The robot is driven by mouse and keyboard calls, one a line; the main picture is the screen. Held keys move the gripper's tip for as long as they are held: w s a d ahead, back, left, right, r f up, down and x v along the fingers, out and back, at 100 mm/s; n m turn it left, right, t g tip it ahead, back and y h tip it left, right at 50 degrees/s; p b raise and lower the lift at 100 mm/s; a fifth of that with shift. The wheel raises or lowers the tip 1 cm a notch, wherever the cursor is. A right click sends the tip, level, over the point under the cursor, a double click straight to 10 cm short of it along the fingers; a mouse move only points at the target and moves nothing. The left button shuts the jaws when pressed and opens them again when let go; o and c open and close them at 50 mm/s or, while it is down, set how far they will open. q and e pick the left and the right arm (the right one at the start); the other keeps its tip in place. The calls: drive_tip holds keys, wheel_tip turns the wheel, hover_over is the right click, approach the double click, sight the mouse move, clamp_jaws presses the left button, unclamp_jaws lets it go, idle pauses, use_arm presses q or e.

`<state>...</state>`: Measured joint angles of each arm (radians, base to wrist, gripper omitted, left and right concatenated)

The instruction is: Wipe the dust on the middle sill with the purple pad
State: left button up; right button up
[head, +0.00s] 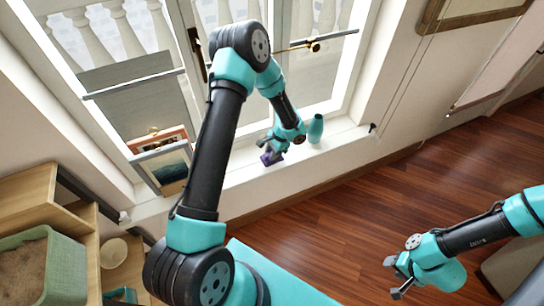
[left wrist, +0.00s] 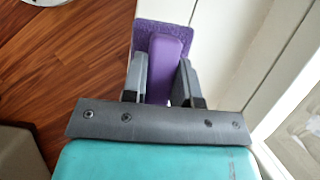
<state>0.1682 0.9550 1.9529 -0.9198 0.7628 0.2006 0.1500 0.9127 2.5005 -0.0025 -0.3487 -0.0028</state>
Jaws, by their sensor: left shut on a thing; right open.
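My left gripper (head: 270,146) is shut on the purple pad (head: 271,158) over the white window sill (head: 236,178). In the left wrist view the pad (left wrist: 176,36) shows a purple handle between the two grey fingers of the left gripper (left wrist: 162,72), with a wider fuzzy purple part beyond them. I cannot tell whether the pad touches the sill. No dust can be made out on the sill, and my left arm hides part of it. My right gripper (head: 394,277) is open and empty over the wooden floor at the lower right.
A teal vase (head: 316,129) stands on the sill just right of my left gripper. A framed picture (head: 165,168) leans at the sill's left part. A wooden shelf (head: 30,190) with a green basket (head: 40,262) is at the left. The wooden floor (head: 330,200) is clear in the middle.

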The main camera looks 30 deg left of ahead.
sight(269, 154)
use_arm(q)
drive_tip(key=shift+r, duration=2.2)
drive_tip(key=shift+w, duration=0.1)
